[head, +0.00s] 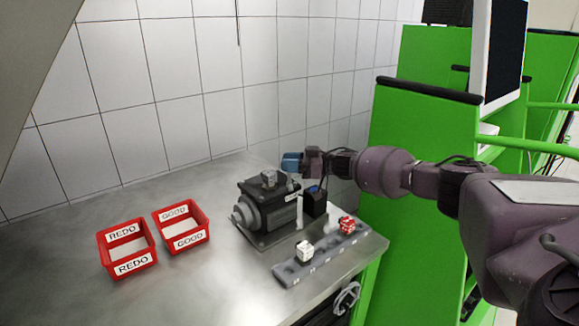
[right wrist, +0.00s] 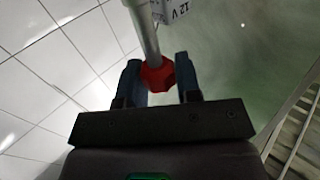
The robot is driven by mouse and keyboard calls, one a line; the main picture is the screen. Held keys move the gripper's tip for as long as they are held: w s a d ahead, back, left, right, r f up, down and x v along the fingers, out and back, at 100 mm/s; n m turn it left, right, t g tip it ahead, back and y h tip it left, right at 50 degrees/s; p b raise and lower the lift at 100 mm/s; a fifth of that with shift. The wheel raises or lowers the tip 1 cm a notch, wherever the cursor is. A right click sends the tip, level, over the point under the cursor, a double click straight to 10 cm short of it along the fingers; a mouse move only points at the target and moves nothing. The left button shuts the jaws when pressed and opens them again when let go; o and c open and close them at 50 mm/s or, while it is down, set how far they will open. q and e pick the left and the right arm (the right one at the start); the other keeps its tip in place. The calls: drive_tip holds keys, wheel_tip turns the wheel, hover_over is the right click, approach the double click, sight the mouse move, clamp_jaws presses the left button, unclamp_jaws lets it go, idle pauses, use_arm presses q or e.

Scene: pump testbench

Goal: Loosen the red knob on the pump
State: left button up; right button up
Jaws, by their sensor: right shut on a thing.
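The dark grey pump (head: 262,212) stands on the metal table in the head view. My right gripper (head: 290,162), with blue fingers, is at the back of the pump, its arm coming in from the right. In the right wrist view, the red knob (right wrist: 157,77) sits at the end of a grey metal rod, between the two fingers of my right gripper (right wrist: 158,72), which is shut on it. The knob is hidden in the head view. My left gripper is not in view.
Two red trays, REDO (head: 128,247) and GOOD (head: 181,226), stand left of the pump. In front of it lies a grey rack (head: 290,273) with a white part (head: 304,251) and a red part (head: 347,225). A black box (head: 314,202) stands beside the pump. Tiled walls close the back.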

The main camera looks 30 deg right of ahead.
idle(0.4)
drive_tip(key=o, duration=0.9)
drive_tip(key=shift+s+d, duration=0.15)
drive_tip(key=shift+d, duration=0.1)
drive_tip(key=b+v, duration=0.1)
drive_tip(key=v, duration=0.9)
